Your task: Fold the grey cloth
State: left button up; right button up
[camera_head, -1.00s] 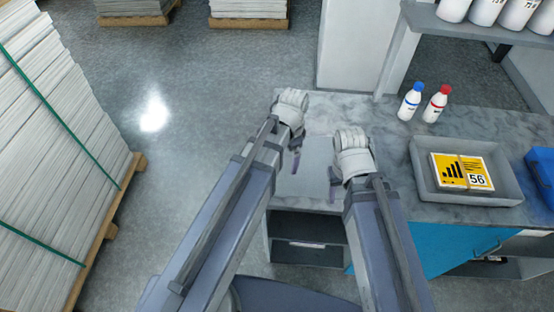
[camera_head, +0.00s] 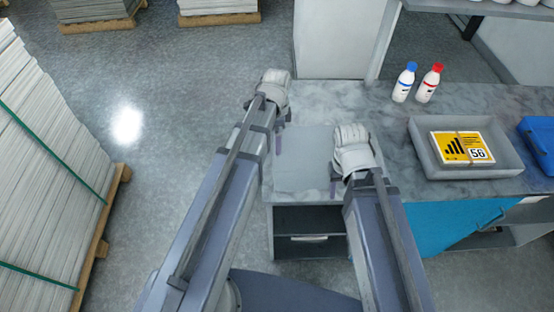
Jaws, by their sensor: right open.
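The grey cloth (camera_head: 305,157) lies flat on the marbled grey worktop, a pale patch between my two arms. Its colour is close to the worktop's, so its edges are hard to make out. My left gripper (camera_head: 280,140) is at the cloth's left side, near the worktop's left edge. Its fingers are mostly hidden by my own wrist, and I cannot tell whether they touch the cloth. My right gripper (camera_head: 334,184) is open at the cloth's right side, with its fingers partly hidden under my wrist.
A grey tray (camera_head: 425,155) holding a yellow card pack (camera_head: 462,147) stands on the right. A blue-capped bottle (camera_head: 404,83) and a red-capped bottle (camera_head: 429,84) stand at the back. A blue bin (camera_head: 540,145) is at the far right. A paper stack (camera_head: 45,160) stands on the floor at left.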

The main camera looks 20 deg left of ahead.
aim_at(277, 158)
pick_arm(q)
notch_tip(277, 158, down, 8)
jog(key=b, duration=0.7)
jog(key=shift+f, duration=0.1)
jog(key=shift+c, duration=1)
